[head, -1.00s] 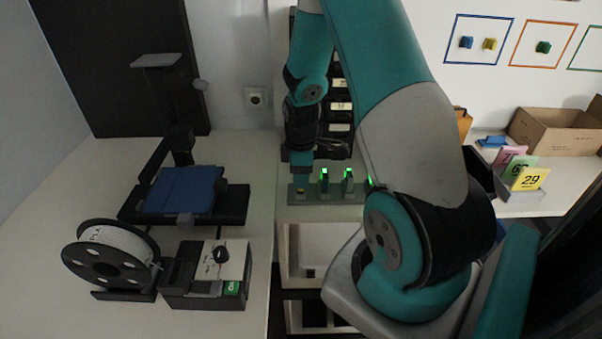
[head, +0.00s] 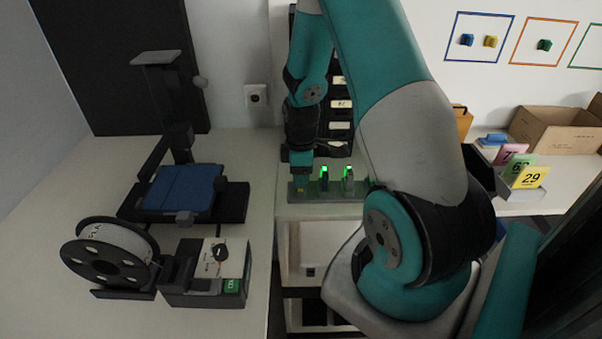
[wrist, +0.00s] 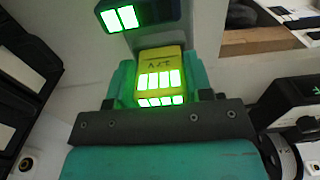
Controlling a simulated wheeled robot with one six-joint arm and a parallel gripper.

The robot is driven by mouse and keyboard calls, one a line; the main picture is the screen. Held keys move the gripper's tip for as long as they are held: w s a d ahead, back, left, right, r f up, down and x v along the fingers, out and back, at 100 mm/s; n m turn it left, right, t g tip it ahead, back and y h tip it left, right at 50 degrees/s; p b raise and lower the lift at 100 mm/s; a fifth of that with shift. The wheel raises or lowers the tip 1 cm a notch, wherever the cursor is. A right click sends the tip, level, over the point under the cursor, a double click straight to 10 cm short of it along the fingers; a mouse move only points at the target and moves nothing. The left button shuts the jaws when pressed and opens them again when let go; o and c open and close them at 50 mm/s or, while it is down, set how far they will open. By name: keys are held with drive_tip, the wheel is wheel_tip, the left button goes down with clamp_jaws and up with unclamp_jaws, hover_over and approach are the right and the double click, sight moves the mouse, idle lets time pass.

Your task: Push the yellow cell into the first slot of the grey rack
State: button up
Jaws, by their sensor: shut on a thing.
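The yellow cell (wrist: 160,62) lies between the teal fingers of my gripper (wrist: 160,80) in the wrist view, its green windows lit. My gripper is shut on it. In the head view my gripper (head: 300,184) points down at the left end of the grey rack (head: 335,196), and only a speck of yellow shows there. The fingers hide most of the cell, and I cannot tell how deep it sits in the slot. A dark blue cell with green lights (wrist: 122,17) stands beyond it in the wrist view.
Two dark cells with green lights (head: 348,178) stand in the rack to the right of my gripper. A 3D printer (head: 180,190) and a white spool (head: 112,250) are on the left table. Number cards (head: 530,177) and an open carton (head: 555,130) are at right.

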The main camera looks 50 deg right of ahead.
drive_tip(key=shift+f+b, duration=0.45)
drive_tip(key=shift+f, duration=0.1)
idle(0.4)
drive_tip(key=o, duration=1.2)
drive_tip(key=shift+r, duration=0.1)
wheel_tip(320, 180, up, 17)
drive_tip(key=b, duration=0.1)
drive_tip(key=shift+r, duration=0.15)
